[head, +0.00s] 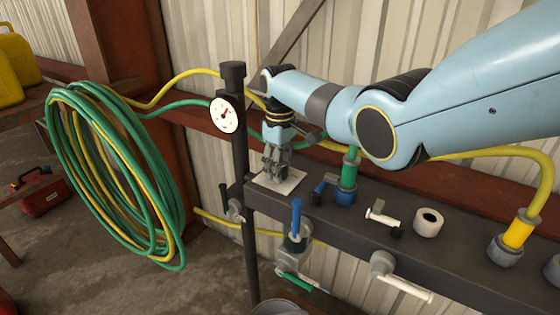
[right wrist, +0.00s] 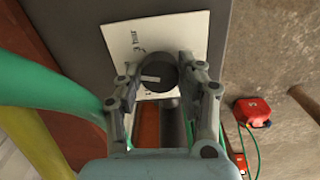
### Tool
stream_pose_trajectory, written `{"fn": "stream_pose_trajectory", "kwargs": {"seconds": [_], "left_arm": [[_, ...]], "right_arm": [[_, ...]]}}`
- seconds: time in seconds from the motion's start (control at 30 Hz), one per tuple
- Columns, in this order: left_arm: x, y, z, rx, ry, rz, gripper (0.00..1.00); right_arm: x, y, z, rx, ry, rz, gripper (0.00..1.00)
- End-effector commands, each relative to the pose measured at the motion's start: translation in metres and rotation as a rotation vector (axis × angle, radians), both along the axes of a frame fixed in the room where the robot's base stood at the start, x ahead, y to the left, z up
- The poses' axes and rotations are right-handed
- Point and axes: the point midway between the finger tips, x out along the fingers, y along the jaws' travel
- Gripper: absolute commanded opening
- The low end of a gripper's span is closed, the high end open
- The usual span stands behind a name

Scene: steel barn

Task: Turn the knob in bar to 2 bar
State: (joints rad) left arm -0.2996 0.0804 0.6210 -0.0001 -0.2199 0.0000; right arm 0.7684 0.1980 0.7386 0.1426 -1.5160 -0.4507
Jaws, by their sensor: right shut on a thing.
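The knob (right wrist: 158,75) is a dark round cap with a white pointer line, in the right wrist view. It sits on a white card (right wrist: 118,40) whose print reads partly "bar"; the scale numbers cannot be read. The card also shows in the head view (head: 292,184) on the dark bench beam. My right gripper (head: 275,170) comes down on the knob from above, with its fingers closed on the knob's two sides; it also shows in the right wrist view (right wrist: 161,88). The knob is hidden by the fingers in the head view. My left gripper is not in view.
A round white gauge (head: 224,115) hangs on a dark post (head: 239,150) left of the gripper. Blue (head: 296,217) and white-handled (head: 404,288) valves line the beam (head: 340,220). A white tape roll (head: 428,222) lies on top. A coiled green-yellow hose (head: 85,130) hangs at left.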

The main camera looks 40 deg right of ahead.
Motion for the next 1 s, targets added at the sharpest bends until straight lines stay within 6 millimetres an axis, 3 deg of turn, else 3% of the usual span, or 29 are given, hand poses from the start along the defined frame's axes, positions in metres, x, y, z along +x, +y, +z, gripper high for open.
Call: {"fn": "stream_pose_trajectory", "kwargs": {"seconds": [0.4, 1.0], "left_arm": [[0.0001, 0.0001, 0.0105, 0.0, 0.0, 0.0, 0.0], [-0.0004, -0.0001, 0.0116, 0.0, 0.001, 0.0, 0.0]], "right_arm": [[0.0013, 0.0005, 0.0016, 0.0, -0.004, 0.234, 0.06], [0.002, 0.0007, 0.0015, -0.001, -0.007, 0.285, 0.06]]}}
